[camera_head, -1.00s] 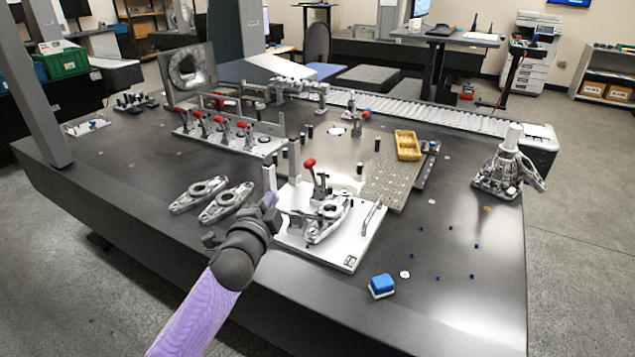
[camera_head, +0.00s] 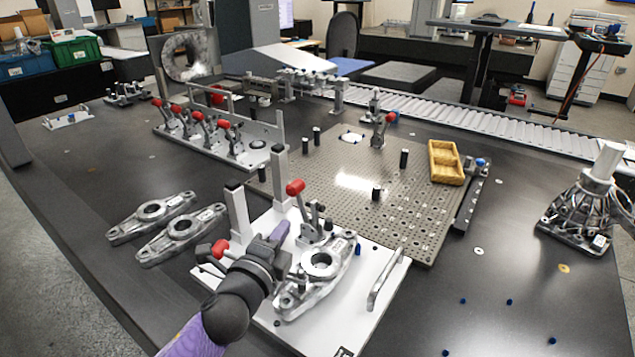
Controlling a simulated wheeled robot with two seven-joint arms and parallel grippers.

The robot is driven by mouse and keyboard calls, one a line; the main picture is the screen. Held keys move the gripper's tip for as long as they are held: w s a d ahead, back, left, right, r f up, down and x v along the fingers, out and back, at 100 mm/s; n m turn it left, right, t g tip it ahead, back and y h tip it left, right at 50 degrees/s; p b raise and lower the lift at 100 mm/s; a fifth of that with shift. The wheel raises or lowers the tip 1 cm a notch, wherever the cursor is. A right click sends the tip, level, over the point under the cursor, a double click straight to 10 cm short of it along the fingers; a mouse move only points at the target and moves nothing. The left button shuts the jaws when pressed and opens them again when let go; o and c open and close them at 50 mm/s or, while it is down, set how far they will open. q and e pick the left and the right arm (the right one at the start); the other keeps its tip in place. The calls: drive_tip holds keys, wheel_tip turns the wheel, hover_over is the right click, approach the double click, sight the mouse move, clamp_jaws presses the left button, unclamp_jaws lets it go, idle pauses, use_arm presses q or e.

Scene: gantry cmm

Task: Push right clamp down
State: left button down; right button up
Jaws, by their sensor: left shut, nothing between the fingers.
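A white fixture plate (camera_head: 378,300) with a handle lies on the dark table at lower centre. A grey metal casting (camera_head: 338,270) with a round hole sits on it. One toggle clamp's red-tipped handle (camera_head: 295,188) stands upright behind the casting. A second red handle tip (camera_head: 220,249) shows low at the left, beside my left wrist, its clamp mostly hidden by my arm. My left gripper (camera_head: 277,236) is shut and empty, with purple fingertips over the plate, left of the casting and in front of the upright handle. Contact with either clamp cannot be told. My right gripper is out of view.
Two loose castings (camera_head: 182,232) lie left of the plate. A perforated plate (camera_head: 345,200) with black pins and a yellow tray (camera_head: 445,162) is behind. A row of red-handled clamps (camera_head: 215,145) stands at back left.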

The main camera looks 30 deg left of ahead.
sight(301, 201)
use_arm(q)
drive_tip(key=w+a+b, duration=0.1)
drive_tip(key=w+b, duration=0.2)
drive_tip(key=w, duration=0.6)
drive_tip(key=shift+w+r+b, duration=0.2)
drive_tip(key=shift+w+b, duration=0.1)
drive_tip(key=shift+w, duration=0.05)
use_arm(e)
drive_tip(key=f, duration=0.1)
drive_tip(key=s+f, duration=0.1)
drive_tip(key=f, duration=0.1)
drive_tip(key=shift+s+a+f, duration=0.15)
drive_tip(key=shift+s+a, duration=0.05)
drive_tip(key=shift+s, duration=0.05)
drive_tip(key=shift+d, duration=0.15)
use_arm(q)
drive_tip(key=shift+a+n+p, duration=0.25)
drive_tip(key=shift+n+p, duration=0.15)
drive_tip(key=shift+p, duration=0.05)
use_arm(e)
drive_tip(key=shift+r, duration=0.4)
